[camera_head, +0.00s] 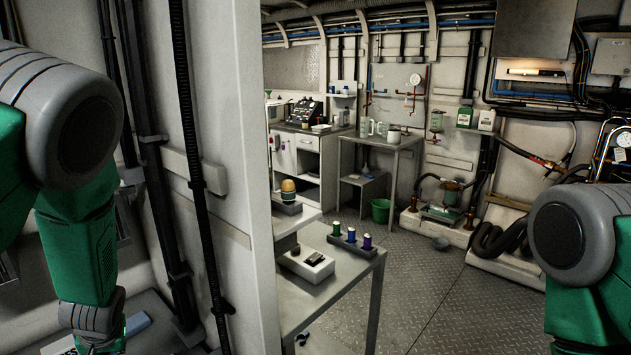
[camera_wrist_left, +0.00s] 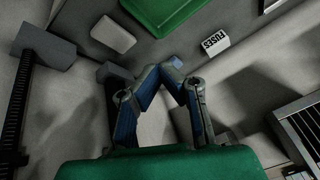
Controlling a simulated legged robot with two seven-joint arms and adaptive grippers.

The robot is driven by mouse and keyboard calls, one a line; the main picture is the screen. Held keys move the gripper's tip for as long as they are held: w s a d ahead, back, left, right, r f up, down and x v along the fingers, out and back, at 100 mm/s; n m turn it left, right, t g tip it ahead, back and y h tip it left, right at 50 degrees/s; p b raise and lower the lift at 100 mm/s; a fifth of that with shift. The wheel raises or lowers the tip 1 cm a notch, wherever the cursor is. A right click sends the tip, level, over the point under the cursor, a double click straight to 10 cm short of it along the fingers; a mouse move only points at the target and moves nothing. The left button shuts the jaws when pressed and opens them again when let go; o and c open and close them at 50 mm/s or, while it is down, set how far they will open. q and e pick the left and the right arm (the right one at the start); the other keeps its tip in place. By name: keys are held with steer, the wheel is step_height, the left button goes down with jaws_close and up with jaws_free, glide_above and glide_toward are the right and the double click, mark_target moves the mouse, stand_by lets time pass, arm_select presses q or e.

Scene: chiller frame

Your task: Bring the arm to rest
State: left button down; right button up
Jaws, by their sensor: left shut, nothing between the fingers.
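My left arm (camera_head: 85,240) is green and grey and hangs down along the left side of the head view, in front of a pale wall. Its gripper is below or at the bottom edge there and cannot be made out. In the left wrist view my left gripper (camera_wrist_left: 172,67) has its two blue-grey fingers meeting at the tips, shut with nothing between them. My right arm (camera_head: 575,245) shows as a grey joint and green link at the lower right edge. My right gripper is out of view.
A pale partition (camera_head: 225,200) stands beside my left arm. Beyond it a metal table (camera_head: 335,285) carries spools and small items. In the left wrist view a white box marked FUSES (camera_wrist_left: 215,42), a green tray (camera_wrist_left: 168,12) and a pale block (camera_wrist_left: 113,35) lie beyond the fingertips.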

arm_select(q)
steer(key=s+d+f+m+g+h+b, duration=0.1)
steer(key=s+d+f+m+b, duration=0.15)
steer(key=s+f, duration=0.8)
steer(key=s+d+f+m+g+h+b, duration=0.1)
steer(key=s+d+f+b, duration=0.2)
steer(key=s+d+f, duration=0.3)
steer(key=s+d+f+m+h+b, duration=0.2)
steer(key=s+d+f, duration=0.4)
steer(key=s, duration=0.6)
steer(key=shift+s+g+b, duration=0.15)
steer(key=shift+g+b, duration=0.25)
steer(key=shift+b, duration=0.15)
